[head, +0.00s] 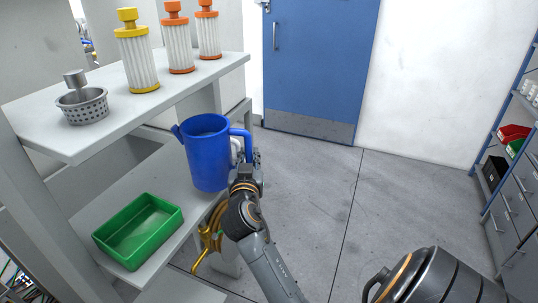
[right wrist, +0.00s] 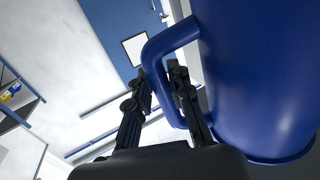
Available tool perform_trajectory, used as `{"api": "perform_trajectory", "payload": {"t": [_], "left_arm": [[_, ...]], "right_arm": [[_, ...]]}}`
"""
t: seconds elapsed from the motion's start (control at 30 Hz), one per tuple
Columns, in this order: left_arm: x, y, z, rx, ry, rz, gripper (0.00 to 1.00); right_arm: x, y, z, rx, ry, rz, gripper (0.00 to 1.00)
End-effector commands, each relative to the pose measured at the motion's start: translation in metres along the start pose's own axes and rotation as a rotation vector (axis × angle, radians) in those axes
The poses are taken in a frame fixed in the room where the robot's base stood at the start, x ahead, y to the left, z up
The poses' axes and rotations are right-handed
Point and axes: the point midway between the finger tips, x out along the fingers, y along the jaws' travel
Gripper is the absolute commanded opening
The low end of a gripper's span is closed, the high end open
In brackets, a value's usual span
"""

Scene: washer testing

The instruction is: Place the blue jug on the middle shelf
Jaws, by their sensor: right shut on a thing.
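The blue jug (head: 207,155) is upright in the head view, in front of the shelf unit's edge, with its handle to the right. My right gripper (head: 246,160) is shut on the jug's handle. In the right wrist view, the gripper's fingers (right wrist: 160,88) are on both sides of the handle, and the jug's body (right wrist: 258,75) fills the right side. The middle shelf (head: 88,210) lies below the top shelf, behind and left of the jug. Whether the jug's base touches it, I cannot tell. My left gripper is not in view.
A green tray (head: 172,216) stands on the middle shelf, left of the jug. The top shelf (head: 110,116) overhangs it and holds a metal basket (head: 84,107), a yellow filter (head: 137,58) and two orange filters. A yellow-brass fitting (head: 205,243) is below the jug.

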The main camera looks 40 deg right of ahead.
Motion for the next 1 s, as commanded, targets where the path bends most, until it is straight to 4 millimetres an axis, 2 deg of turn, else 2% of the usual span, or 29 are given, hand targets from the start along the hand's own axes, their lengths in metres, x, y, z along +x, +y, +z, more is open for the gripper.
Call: {"api": "perform_trajectory", "payload": {"t": [0.03, 0.2, 0.4, 0.57, 0.8, 1.0], "left_arm": [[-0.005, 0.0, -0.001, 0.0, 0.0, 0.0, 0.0], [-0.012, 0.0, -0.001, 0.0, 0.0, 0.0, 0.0], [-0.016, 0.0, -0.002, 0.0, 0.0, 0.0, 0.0], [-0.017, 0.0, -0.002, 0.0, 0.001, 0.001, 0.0], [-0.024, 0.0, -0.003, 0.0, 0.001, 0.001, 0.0], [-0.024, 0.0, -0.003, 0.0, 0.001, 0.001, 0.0]], "right_arm": [[0.005, -0.012, -0.008, 0.009, 0.01, -0.004, 0.0], [0.019, -0.045, -0.007, 0.008, 0.01, -0.002, 0.0], [0.028, -0.067, -0.006, 0.008, 0.01, -0.002, 0.0], [0.03, -0.071, -0.001, 0.008, 0.009, -0.001, 0.0], [0.03, -0.071, 0.025, 0.004, 0.009, -0.002, 0.0], [0.03, -0.071, 0.032, 0.008, 0.009, -0.002, 0.0]]}}
